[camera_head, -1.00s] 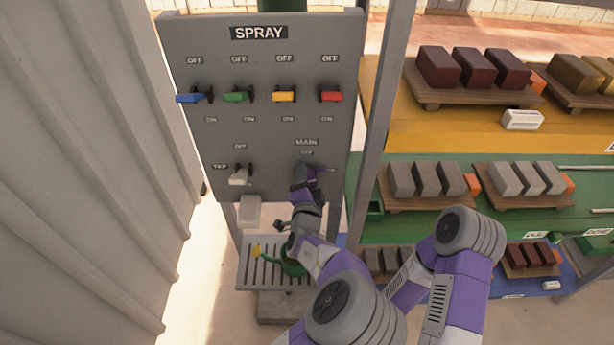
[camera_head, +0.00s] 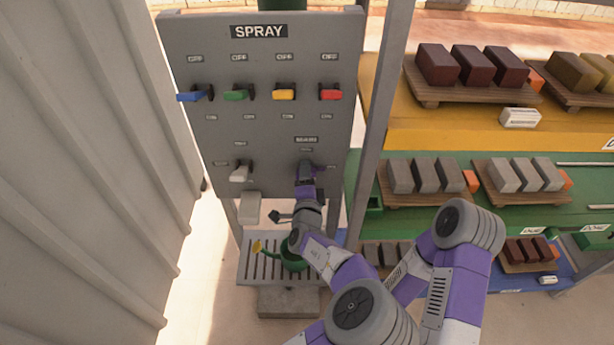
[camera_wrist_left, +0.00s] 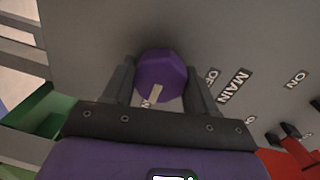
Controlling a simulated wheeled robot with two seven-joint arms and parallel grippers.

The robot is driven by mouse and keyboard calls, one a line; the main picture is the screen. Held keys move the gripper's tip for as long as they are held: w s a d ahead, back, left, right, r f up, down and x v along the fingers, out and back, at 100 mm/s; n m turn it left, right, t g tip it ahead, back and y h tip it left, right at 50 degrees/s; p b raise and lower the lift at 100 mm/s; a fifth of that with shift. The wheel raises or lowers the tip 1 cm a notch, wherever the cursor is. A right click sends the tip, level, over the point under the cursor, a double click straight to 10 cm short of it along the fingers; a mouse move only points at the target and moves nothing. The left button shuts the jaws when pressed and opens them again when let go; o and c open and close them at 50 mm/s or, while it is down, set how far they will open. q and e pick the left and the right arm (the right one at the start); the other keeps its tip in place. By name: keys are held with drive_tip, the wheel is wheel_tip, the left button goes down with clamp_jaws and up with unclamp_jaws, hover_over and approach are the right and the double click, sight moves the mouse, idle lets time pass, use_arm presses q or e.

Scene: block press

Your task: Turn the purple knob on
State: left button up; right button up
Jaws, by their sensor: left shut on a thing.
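The purple knob (camera_wrist_left: 160,72) is on the grey panel (camera_head: 262,60), below the MAIN label (camera_head: 306,140). In the left wrist view it sits between the two fingers of my left gripper (camera_wrist_left: 160,86), which is shut on it. A pale line on the knob's face points toward the bottom of that view, near a partly hidden label. In the head view my left gripper (camera_head: 306,168) is against the panel at MAIN and hides most of the knob. My right gripper is not in view.
Blue (camera_head: 193,96), green (camera_head: 237,95), yellow (camera_head: 284,94) and red (camera_head: 331,94) handles line the panel above. A white handle (camera_head: 239,174) is to the left. A green watering can (camera_head: 291,255) stands on a slatted tray below. Shelves with blocks are at the right.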

use_arm(q)
drive_tip(key=o, duration=1)
drive_tip(key=shift+o, duration=0.2)
drive_tip(key=shift+s, duration=0.1)
drive_tip(key=s+p, duration=0.1)
drive_tip(key=s, duration=0.6)
drive_tip(key=shift+s+r, duration=0.2)
drive_tip(key=shift+r, duration=0.1)
